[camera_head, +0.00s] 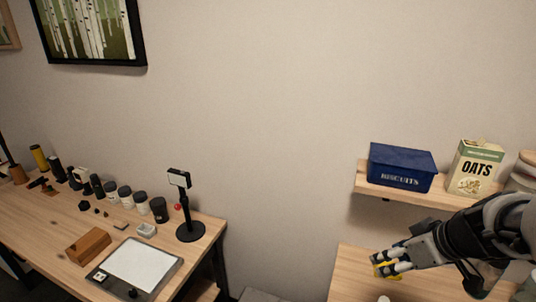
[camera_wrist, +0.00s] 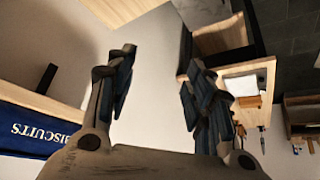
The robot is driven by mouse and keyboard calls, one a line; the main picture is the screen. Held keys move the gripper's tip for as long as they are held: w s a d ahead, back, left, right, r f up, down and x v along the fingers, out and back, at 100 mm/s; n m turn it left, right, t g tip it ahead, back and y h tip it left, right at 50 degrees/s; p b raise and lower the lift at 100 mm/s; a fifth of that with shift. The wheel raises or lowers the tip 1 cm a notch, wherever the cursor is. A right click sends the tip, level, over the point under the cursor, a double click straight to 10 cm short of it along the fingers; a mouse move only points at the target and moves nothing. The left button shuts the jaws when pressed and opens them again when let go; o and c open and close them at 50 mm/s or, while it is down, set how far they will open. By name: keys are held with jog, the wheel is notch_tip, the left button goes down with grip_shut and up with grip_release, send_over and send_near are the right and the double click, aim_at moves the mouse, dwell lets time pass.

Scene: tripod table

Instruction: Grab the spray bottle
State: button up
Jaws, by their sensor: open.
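I cannot make out a spray bottle for certain in either view. My gripper (camera_head: 382,262) is at the lower right of the head view, in front of the right wooden table (camera_head: 350,272). A small yellow thing (camera_head: 384,271) shows by its fingers; I cannot tell what it is or whether it touches them. A small white thing (camera_head: 384,298), cut off by the bottom edge, is also unclear. In the wrist view my gripper (camera_wrist: 158,62) is open, its two fingers wide apart with nothing between them.
A shelf (camera_head: 363,184) above the right table holds a blue biscuit tin (camera_head: 401,167) and an oats box (camera_head: 474,167). The left desk (camera_head: 45,232) carries several dark jars, a black stand (camera_head: 187,207), a wooden block (camera_head: 88,245) and a white-topped tray (camera_head: 137,265). A gap separates the tables.

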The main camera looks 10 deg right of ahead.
send_near(386, 301)
jog(key=b+x, duration=0.4)
jog(key=x, duration=0.7)
jog(key=shift+r, duration=0.1)
jog(key=shift+c, duration=0.4)
grip_shut()
dwell(0.4)
